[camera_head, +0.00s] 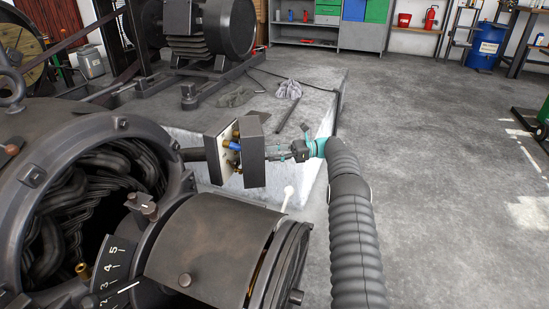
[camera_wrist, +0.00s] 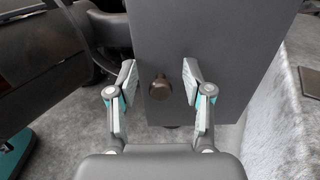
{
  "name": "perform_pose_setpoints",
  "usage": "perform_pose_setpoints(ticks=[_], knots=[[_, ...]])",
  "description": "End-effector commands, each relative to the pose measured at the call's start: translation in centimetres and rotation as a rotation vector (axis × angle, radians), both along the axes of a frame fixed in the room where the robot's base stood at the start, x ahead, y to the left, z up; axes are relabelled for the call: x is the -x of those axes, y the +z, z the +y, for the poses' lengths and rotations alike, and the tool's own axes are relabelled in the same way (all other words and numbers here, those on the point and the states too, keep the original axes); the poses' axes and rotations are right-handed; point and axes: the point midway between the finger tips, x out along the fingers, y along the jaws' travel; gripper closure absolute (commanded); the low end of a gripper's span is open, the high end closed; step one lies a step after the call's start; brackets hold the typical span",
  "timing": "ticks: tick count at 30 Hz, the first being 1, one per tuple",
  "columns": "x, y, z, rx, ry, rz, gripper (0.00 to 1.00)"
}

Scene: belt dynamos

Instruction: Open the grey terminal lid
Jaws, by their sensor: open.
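The grey terminal lid (camera_head: 254,152) stands on edge at the middle of the head view. A gap separates it from a pale terminal plate (camera_head: 223,158), and blue and brass terminals (camera_head: 234,146) show in that gap. In the wrist view the lid (camera_wrist: 222,55) is a flat dark grey panel with a round brownish knob (camera_wrist: 160,88). My gripper (camera_wrist: 158,76) is open, with one finger on each side of the knob and space between. In the head view my gripper (camera_head: 277,151) is just right of the lid; the knob is not clear there.
A big dark machine housing with coiled windings (camera_head: 100,185) and a numbered scale (camera_head: 112,268) fills the left front. Rags (camera_head: 289,89) lie on the concrete plinth (camera_head: 318,95).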

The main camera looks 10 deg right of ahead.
Motion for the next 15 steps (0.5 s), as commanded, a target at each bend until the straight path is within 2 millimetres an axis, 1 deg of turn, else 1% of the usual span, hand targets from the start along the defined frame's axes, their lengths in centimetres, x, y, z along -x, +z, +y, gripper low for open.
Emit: perform_pose_setpoints(ticks=[1,9,15], knots=[[0.0,1.1,0.0,0.001,0.000,-0.003,0.50],[0.1,5.8,0.0,0.000,0.000,-0.002,0.50],[0.1,7.8,0.0,0.000,0.000,-0.001,0.50]])
